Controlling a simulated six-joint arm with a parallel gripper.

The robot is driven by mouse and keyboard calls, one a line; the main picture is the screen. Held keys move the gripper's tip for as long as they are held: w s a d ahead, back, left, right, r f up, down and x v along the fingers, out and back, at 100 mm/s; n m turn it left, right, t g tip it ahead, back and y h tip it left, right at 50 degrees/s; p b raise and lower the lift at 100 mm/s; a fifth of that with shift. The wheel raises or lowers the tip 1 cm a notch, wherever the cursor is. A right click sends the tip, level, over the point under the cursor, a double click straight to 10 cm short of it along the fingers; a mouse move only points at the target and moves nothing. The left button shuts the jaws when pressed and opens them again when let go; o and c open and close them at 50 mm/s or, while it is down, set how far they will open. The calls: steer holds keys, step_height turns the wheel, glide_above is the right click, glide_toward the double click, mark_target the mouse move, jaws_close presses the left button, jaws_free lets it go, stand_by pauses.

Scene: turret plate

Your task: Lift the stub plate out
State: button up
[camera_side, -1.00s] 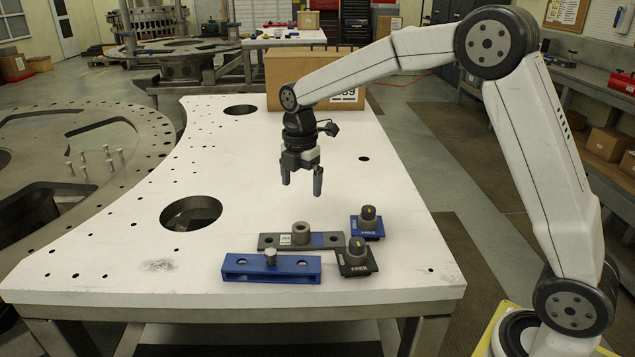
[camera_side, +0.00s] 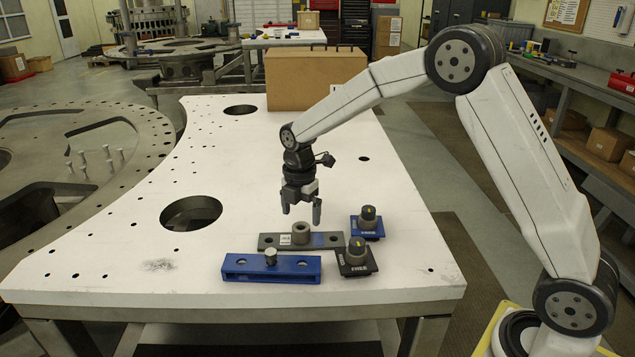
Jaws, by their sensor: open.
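The grey stub plate (camera_side: 327,240) lies flat on the white table, behind a blue slotted block. It is a long bar with a raised round stub (camera_side: 302,232) near its middle and a white label beside the stub. My gripper (camera_side: 301,215) points down above the stub, with its fingers spread and nothing between them. The fingertips look a little higher than the stub; whether they line up with it in depth I cannot tell.
A dark-based fixture (camera_side: 356,260) and a blue-based fixture (camera_side: 367,225) stand to the right, close to the plate. A cardboard box (camera_side: 300,80) stands at the back. The white table (camera_side: 120,262) has large holes.

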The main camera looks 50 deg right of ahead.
mark_target(301, 228)
steer(key=shift+w+d+f, duration=0.1)
steer(key=shift+w+f, duration=0.05)
steer(key=shift+f, duration=2.5)
steer(key=shift+r, duration=0.1)
jaws_close()
